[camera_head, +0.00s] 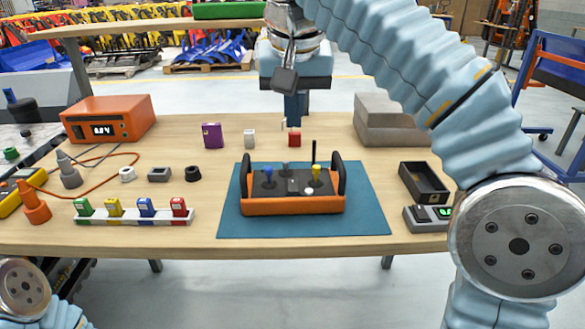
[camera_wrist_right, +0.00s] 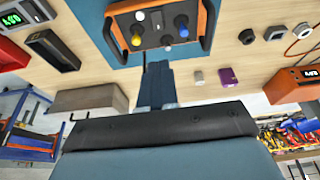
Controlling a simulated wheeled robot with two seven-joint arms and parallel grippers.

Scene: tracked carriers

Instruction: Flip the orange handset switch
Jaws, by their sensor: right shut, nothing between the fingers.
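The orange handset (camera_head: 292,206) stands on a teal mat (camera_head: 360,215) near the table's front. Its dark panel carries a blue knob, a yellow knob, a white knob and a small grey part, with black handles at both ends. A thin black rod stands up at its back. It also shows upside down in the right wrist view (camera_wrist_right: 208,18). My right gripper (camera_head: 293,121) is shut and empty, pointing down beyond the handset's far side, apart from it. Its fingers show in the right wrist view (camera_wrist_right: 157,68). My left gripper is out of view.
Red (camera_head: 294,138), white (camera_head: 249,138) and purple (camera_head: 212,135) blocks stand behind the mat. Grey boxes (camera_head: 388,120) and a black tray (camera_head: 424,183) are at right. An orange meter (camera_head: 108,118) and a rack of coloured pieces (camera_head: 134,218) are at left.

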